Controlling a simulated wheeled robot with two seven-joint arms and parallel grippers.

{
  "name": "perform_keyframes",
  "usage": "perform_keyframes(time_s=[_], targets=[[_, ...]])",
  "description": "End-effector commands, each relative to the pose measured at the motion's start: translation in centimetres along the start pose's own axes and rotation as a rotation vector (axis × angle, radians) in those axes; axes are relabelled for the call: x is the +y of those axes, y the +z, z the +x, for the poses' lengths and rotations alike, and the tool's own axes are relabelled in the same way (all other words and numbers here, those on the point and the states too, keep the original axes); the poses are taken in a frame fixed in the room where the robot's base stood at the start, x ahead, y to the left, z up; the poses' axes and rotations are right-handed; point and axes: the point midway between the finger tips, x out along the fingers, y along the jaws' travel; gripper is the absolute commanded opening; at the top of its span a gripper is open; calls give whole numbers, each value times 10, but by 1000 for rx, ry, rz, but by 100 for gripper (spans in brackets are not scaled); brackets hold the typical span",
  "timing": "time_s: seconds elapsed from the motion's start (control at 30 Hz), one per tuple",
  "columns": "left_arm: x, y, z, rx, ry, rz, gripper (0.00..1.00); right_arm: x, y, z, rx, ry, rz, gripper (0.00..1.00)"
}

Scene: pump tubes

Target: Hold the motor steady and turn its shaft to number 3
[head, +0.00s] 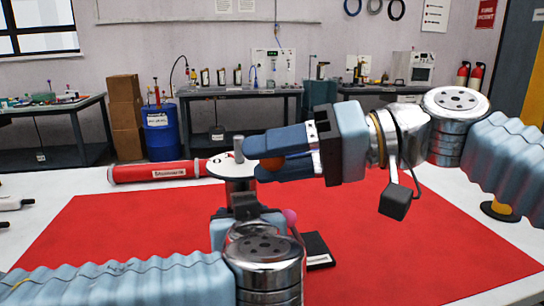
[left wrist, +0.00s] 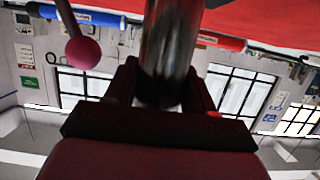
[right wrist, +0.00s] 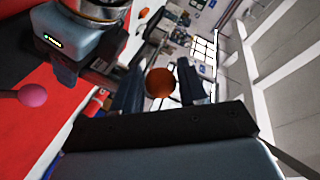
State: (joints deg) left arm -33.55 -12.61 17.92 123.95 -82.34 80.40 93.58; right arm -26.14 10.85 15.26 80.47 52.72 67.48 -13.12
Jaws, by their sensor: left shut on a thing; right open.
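The motor (head: 232,186) stands upright as a metal cylinder with a white dial on top and a grey shaft (head: 238,148) sticking up from it. My left gripper (head: 243,200) is shut on its body; the cylinder (left wrist: 170,55) also fills the space between the fingers in the left wrist view. My right gripper (head: 254,161) reaches in from the right beside the dial, its fingers open. An orange ball (right wrist: 160,83) lies between those fingers in the right wrist view; I cannot tell whether they touch it. The dial numbers are not readable.
A pink ball (head: 290,217) on a thin rod is beside my left gripper. A black flat box (head: 317,250) lies on the red mat (head: 420,240). A red tube (head: 150,171) lies at the table's back left. The mat's right side is mostly clear.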

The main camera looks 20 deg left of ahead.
Motion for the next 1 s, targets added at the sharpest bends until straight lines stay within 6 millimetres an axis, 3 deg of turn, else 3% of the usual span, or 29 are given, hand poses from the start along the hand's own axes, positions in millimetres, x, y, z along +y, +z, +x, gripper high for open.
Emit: perform_keyframes(time_s=[0.27,0.57,1.0], targets=[[0,0,0,1,0,0,0,0,0,2,1,0,0,42],[0,0,0,1,0,-1,0,0,0,2,1,1,0,0],[0,0,0,1,0,-1,0,-2,2,5,40,28,11,0]])
